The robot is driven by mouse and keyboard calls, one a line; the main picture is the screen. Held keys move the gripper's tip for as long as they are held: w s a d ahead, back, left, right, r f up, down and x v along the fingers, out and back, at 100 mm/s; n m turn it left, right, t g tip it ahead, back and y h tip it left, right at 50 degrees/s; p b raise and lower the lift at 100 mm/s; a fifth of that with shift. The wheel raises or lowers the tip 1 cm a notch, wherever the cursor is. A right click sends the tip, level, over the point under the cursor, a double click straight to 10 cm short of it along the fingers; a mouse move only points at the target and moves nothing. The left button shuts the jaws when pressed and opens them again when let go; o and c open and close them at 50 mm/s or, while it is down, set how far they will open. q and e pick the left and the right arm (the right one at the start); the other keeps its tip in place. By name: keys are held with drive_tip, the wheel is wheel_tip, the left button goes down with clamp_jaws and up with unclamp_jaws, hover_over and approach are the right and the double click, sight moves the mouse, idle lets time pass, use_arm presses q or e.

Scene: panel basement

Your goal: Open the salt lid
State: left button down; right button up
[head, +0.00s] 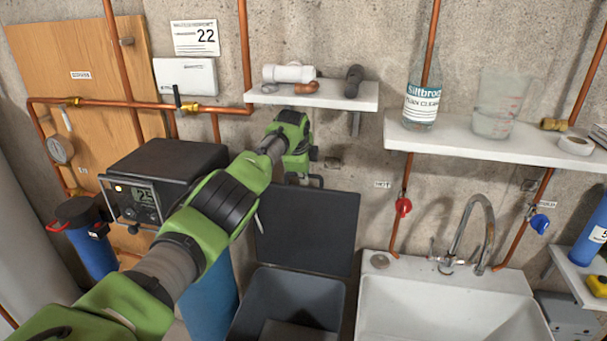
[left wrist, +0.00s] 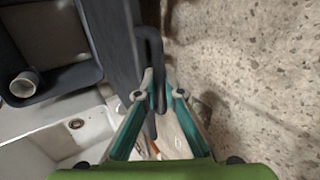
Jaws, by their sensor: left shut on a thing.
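The dark grey lid (head: 306,228) stands raised, roughly upright, behind the open grey bin (head: 343,315) near the wall. I take this for the salt bin; no label on it is readable. My left gripper (head: 301,178) is at the lid's top edge. In the left wrist view the left gripper (left wrist: 156,92) is shut on the dark lid handle (left wrist: 149,45), beside the lid (left wrist: 110,40). The bin (left wrist: 62,85) is open there, with a pale cup-like thing (left wrist: 25,83) in it. My right gripper is not in view.
A white sink (head: 450,285) stands right of the bin. A shelf (head: 340,97) with pipe fittings is above the gripper. A black device (head: 165,165) and a copper pipe (head: 243,45) are to the left. The concrete wall is close behind.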

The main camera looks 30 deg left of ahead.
use_arm(q)
drive_tip(key=shift+s+f, duration=0.1)
drive_tip(key=shift+f, duration=0.15)
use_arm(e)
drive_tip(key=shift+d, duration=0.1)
use_arm(q)
drive_tip(key=c, duration=2.2)
unclamp_jaws()
drive_tip(key=shift+d, duration=0.1)
drive_tip(key=shift+o, duration=0.2)
drive_tip(key=shift+s+r, duration=0.15)
drive_tip(key=shift+r, duration=0.3)
drive_tip(key=s+d, duration=0.3)
drive_tip(key=s, duration=0.8)
drive_tip(key=shift+s, duration=0.4)
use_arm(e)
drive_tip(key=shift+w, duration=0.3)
use_arm(q)
drive_tip(key=shift+r, duration=0.1)
wheel_tip(320, 180, up, 16)
drive_tip(key=p, duration=0.4)
drive_tip(key=shift+s, duration=0.15)
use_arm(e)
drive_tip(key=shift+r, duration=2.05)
